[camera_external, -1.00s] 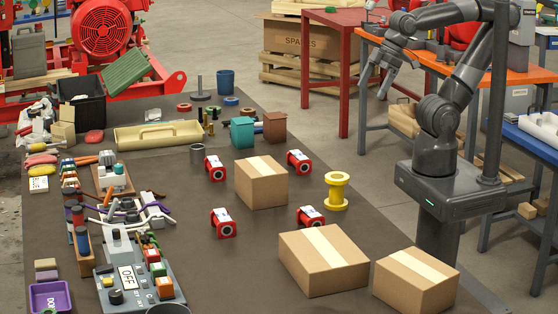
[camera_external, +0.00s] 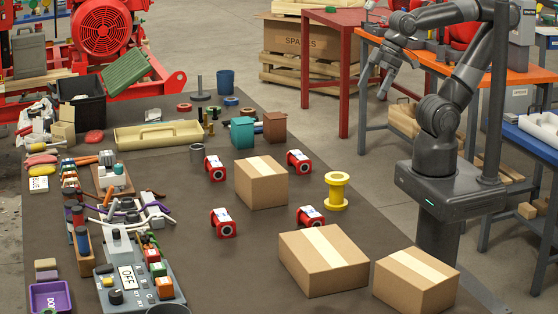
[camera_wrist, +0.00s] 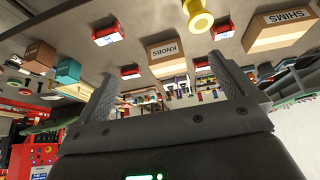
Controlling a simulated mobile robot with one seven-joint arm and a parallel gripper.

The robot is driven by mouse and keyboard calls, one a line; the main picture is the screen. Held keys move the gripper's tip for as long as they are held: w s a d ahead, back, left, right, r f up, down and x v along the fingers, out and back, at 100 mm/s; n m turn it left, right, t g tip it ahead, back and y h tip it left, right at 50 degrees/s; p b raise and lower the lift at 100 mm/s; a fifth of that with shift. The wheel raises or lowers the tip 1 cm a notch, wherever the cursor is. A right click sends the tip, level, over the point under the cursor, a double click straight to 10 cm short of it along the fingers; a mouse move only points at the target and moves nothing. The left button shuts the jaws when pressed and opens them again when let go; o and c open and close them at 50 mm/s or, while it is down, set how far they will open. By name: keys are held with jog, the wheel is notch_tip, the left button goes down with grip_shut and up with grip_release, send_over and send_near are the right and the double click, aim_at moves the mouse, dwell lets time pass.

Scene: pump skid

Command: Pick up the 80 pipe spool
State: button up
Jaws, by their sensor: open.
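Several red flanged pipe spools with white labels lie on the dark bench: back left (camera_external: 215,168), back right (camera_external: 299,162), front left (camera_external: 223,223) and front right (camera_external: 311,216). A yellow spool (camera_external: 337,191) stands upright to their right. Their labels are too small to read, so I cannot tell which is the 80. My gripper (camera_external: 376,86) is open and empty, high up beyond the bench's right edge, apart from every spool. The wrist view is tilted and shows the yellow spool (camera_wrist: 197,14) and a red spool (camera_wrist: 108,34) beyond my open fingers.
Cardboard boxes stand among and in front of the spools: one between them (camera_external: 262,183) and two near the front (camera_external: 323,261) (camera_external: 416,281). Teal (camera_external: 243,133) and brown bins stand behind. Tools and a control box crowd the left. The bench between the left spools is clear.

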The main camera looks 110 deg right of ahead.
jog(key=shift+c, duration=0.2)
jog(key=g, duration=0.1)
send_over(223, 215)
jog(key=s+d, duration=0.1)
jog(key=s, duration=0.4)
notch_tip(223, 215, down, 17)
jog(key=x, duration=0.5)
jog(key=shift+w+a, duration=0.1)
jog(key=shift+w, duration=0.2)
jog(key=shift+a+x, duration=0.15)
jog(key=shift+x, duration=1.3)
jog(key=shift+a+x, duration=0.15)
jog(key=shift+x, duration=1.3)
jog(key=shift+w, duration=0.15)
